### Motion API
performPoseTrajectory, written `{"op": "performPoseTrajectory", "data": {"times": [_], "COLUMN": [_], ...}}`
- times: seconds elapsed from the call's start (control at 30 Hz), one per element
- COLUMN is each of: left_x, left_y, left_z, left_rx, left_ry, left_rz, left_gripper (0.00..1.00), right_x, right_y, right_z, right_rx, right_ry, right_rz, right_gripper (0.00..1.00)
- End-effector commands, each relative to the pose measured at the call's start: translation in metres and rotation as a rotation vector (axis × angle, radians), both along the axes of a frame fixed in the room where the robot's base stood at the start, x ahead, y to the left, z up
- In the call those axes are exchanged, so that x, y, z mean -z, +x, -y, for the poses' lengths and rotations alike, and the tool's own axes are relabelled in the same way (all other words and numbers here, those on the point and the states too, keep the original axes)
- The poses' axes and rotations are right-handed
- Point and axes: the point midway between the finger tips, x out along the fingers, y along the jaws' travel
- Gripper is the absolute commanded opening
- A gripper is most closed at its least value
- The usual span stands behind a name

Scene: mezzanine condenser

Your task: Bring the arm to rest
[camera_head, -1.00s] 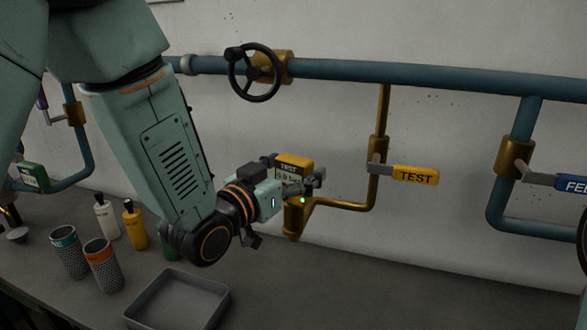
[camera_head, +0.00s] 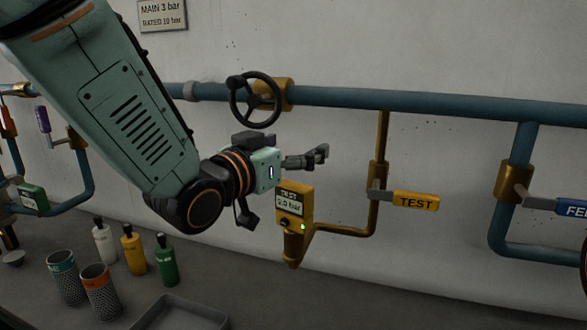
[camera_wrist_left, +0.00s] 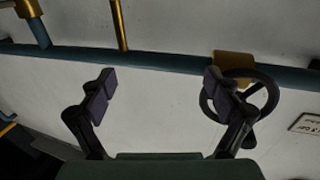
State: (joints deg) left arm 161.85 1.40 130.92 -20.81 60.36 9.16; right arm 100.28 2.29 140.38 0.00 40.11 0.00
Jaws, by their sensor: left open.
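My left arm comes in from the upper left in the head view. Its gripper (camera_head: 318,157) is in front of the wall, just above the yellow test gauge box (camera_head: 294,204) and below the black handwheel (camera_head: 255,100). In the left wrist view the two fingers of the left gripper (camera_wrist_left: 161,90) stand wide apart with nothing between them. The handwheel also shows in the left wrist view (camera_wrist_left: 262,98), partly behind the right-hand finger. My right gripper does not show.
A blue pipe (camera_head: 430,101) runs along the wall. A yellow TEST lever (camera_head: 415,201) and a blue lever (camera_head: 570,207) stick out at right. Below are a grey tray (camera_head: 190,311), two mesh cups (camera_head: 101,290) and three bottles, including a green one (camera_head: 166,262).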

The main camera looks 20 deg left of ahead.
Motion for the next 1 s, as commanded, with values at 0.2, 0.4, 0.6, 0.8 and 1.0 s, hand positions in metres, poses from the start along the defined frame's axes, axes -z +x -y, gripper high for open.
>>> {"op": "performPoseTrajectory", "data": {"times": [0.2,0.4,0.6,0.8,1.0], "left_x": [-0.009,-0.009,-0.004,0.023,0.054], "left_y": [0.0,0.0,0.0,0.0,0.0], "left_z": [0.0,0.0,0.0,0.0,0.0], "left_rx": [0.0,0.0,0.0,0.0,0.0], "left_ry": [0.0,0.0,0.0,0.0,0.0], "left_rz": [0.0,0.0,-0.003,-0.006,-0.005], "left_gripper": [0.9,0.9,0.9,0.9,0.9], "right_x": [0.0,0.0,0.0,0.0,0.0], "right_y": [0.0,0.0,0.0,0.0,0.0], "right_z": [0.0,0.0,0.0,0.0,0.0], "right_rx": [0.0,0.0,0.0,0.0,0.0], "right_ry": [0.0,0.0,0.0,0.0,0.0], "right_rz": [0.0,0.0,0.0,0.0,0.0], "right_gripper": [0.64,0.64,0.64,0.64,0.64]}}
